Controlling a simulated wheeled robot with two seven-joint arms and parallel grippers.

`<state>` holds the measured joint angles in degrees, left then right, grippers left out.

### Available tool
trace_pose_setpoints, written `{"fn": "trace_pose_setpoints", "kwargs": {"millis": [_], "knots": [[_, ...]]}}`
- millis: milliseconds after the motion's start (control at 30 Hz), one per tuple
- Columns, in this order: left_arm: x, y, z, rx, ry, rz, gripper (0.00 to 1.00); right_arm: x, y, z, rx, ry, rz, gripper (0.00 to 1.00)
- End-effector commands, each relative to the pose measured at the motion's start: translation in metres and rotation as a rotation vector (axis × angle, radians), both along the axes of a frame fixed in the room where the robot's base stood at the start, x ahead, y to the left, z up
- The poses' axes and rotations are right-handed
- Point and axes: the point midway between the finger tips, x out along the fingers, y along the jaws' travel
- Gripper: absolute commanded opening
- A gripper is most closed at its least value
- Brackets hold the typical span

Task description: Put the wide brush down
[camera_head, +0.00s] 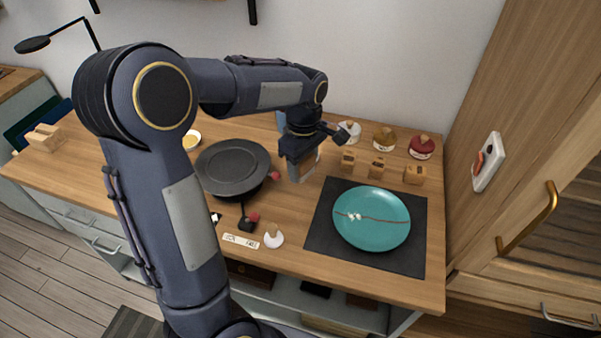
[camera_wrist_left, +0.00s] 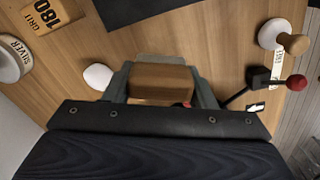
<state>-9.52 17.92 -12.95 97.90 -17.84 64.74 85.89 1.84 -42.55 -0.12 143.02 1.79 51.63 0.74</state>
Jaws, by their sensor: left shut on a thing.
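My left gripper (camera_head: 303,172) is above the wooden table, between the black round pan and the dark mat. In the left wrist view its fingers (camera_wrist_left: 160,88) are shut on a brown wooden block-shaped piece (camera_wrist_left: 160,80), apparently the handle of the wide brush. The fingers hide its sides, and its bristles cannot be made out. Whether the brush touches the table is unclear. My right gripper is not in view.
A teal plate (camera_head: 372,218) with a brown seam lies on the dark mat (camera_head: 322,232). Several wooden blocks (camera_head: 376,168) and lidded jars (camera_head: 384,138) stand behind it. The black pan (camera_head: 233,167) is left of the gripper. A white label strip (camera_head: 240,241) lies in front.

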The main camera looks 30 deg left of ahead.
Motion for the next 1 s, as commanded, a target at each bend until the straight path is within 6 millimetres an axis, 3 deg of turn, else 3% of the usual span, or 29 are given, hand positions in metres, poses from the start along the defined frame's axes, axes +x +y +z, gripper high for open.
{"fn": "trace_pose_setpoints", "kwargs": {"millis": [300,500,900,933,1000], "knots": [[0.014,0.016,-0.028,-0.001,0.003,0.003,0.32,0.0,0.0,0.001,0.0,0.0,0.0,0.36],[0.013,0.014,-0.053,-0.001,0.002,0.0,0.32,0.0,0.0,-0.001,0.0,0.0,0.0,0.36],[0.013,0.014,-0.058,-0.001,-0.001,0.0,0.32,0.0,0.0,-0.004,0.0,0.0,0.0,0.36],[0.013,0.014,-0.057,-0.001,-0.001,0.001,0.53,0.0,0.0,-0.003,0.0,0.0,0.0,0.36],[0.013,0.014,-0.057,-0.001,-0.001,0.001,0.62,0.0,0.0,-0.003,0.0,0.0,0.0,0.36]]}}
